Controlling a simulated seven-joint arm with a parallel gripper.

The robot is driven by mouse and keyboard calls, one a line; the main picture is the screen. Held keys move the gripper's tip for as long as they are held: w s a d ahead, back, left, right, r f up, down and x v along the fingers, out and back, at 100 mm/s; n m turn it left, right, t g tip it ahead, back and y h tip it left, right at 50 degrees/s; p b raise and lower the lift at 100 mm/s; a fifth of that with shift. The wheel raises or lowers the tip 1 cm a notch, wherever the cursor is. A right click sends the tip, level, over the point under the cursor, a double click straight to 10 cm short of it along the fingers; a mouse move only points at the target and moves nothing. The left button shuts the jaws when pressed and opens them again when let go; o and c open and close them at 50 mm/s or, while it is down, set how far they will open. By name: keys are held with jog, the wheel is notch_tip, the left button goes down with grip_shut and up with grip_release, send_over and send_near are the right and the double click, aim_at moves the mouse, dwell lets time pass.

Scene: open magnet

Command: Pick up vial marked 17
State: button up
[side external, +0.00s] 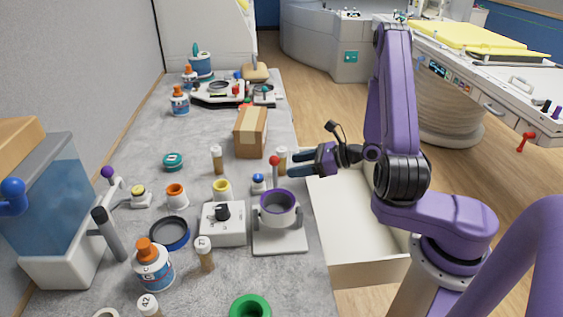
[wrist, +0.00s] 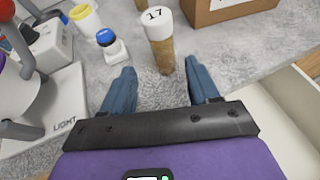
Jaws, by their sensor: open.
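The vial marked 17 (wrist: 160,42) stands upright in the wrist view, amber-brown with a white cap bearing the number. Its base lies beyond and between my open blue fingertips. My gripper (wrist: 158,82) is open and empty, with the vial slightly ahead of it. In the side view the vial (side external: 282,160) stands near the right edge of the counter, just left of my gripper (side external: 294,165), which reaches in from the right. The red-topped post partly overlaps the area beside it.
A cardboard box (side external: 250,132) stands behind the vial. A blue-capped small container (side external: 258,182) and a purple-ringed stand (side external: 278,208) are close by on the left. Other vials (side external: 217,160) stand on the counter (side external: 200,135). An open drawer (side external: 345,205) is below my arm.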

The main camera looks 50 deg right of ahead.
aim_at(283, 166)
jog(key=shift+d+x, duration=0.15)
jog(key=shift+x, duration=1.2)
jog(key=shift+d+x, duration=0.1)
jog(key=shift+x, duration=1.25)
jog(key=shift+w, duration=0.15)
jog(key=c, duration=1.1)
jog(key=shift+o, duration=0.2)
jog(key=shift+r, duration=0.1)
